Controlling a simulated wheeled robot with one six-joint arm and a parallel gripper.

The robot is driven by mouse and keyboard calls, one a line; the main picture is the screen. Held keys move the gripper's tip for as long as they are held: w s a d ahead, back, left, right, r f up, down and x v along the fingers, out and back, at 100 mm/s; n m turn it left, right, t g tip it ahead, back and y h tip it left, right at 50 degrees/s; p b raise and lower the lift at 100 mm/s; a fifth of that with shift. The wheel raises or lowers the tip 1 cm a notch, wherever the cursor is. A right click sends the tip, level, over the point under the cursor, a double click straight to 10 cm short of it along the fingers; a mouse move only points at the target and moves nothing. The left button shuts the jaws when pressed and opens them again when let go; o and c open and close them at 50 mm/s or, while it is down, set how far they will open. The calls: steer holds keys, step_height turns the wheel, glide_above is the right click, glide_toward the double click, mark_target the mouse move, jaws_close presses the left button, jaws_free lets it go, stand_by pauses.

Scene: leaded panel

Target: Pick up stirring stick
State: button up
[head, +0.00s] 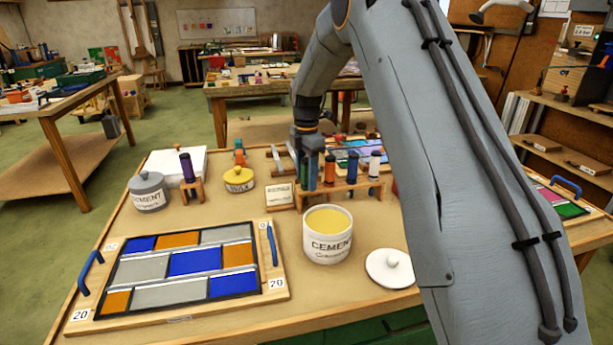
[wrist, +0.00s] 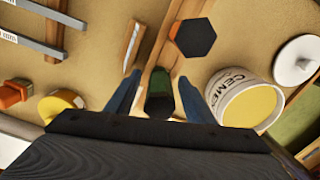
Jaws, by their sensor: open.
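A wooden rack (head: 345,193) holds several upright handled tools behind the open cement pot (head: 328,238). My gripper (head: 308,178) is over the rack's left end, pointing down. In the wrist view, my gripper (wrist: 160,100) is open, with one blue finger on each side of a dark green handle (wrist: 159,82). Whether the fingers touch it is not clear. This handle may be the stirring stick's, but its lower part is hidden. A dark hexagonal handle top (wrist: 196,38) stands just beyond it. The cement pot (wrist: 245,100) is right of the fingers.
A white lid (head: 390,267) lies right of the pot. A small sign (head: 280,196) stands left of the rack. A yellow pot (head: 239,180), a grey cement can (head: 149,193) and a purple-handled tool (head: 187,167) are further left. The leaded panel (head: 185,265) fills the front left.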

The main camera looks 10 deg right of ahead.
steer(key=c, duration=1.1)
